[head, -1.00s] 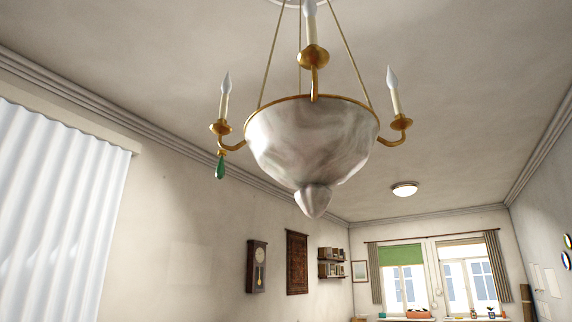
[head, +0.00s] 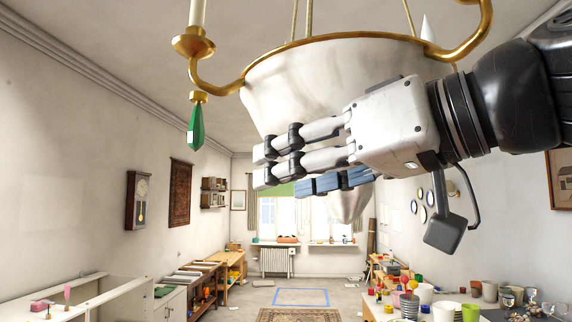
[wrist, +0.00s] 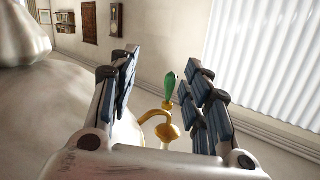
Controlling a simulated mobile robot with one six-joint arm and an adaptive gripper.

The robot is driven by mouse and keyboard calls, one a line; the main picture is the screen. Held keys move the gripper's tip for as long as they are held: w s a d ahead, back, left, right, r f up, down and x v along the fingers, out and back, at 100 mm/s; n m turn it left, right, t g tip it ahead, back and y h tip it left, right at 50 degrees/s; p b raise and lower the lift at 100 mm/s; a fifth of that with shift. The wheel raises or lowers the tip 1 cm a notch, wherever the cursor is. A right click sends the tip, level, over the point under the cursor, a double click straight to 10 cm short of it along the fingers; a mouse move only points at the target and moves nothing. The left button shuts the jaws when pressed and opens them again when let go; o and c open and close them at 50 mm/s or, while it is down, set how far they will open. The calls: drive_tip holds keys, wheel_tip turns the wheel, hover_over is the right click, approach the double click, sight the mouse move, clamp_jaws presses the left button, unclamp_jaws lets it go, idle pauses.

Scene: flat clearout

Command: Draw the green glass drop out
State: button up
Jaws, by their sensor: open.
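The green glass drop (head: 196,127) hangs from a small brass cap under the left arm of the chandelier (head: 340,75). In the wrist view the drop (wrist: 169,85) shows upside down, in the gap between my fingers, with the brass arm (wrist: 158,118) and its cup below it in the picture. My gripper (head: 277,165) is open and empty in front of the pale bowl, to the right of the drop in the head view. The fingers point left towards the drop and do not appear to touch it.
The chandelier bowl lies close behind my gripper and fills the left of the wrist view. A cluttered table (head: 480,310) stands at lower right. A wall clock (head: 138,200) and a rug hanging (head: 180,192) are on the left wall. Air left of the drop is free.

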sight(201, 126)
wheel_tip(201, 126, up, 8)
drive_tip(key=s+n+y+p, duration=0.2)
drive_tip(key=p+x, duration=0.1)
drive_tip(key=x, duration=0.5)
drive_tip(key=p+x, duration=0.1)
drive_tip(key=x, duration=0.5)
drive_tip(key=p+x, duration=0.2)
drive_tip(key=x, duration=0.4)
drive_tip(key=shift+s+f, duration=0.2)
drive_tip(key=shift+f, duration=0.05)
clamp_jaws()
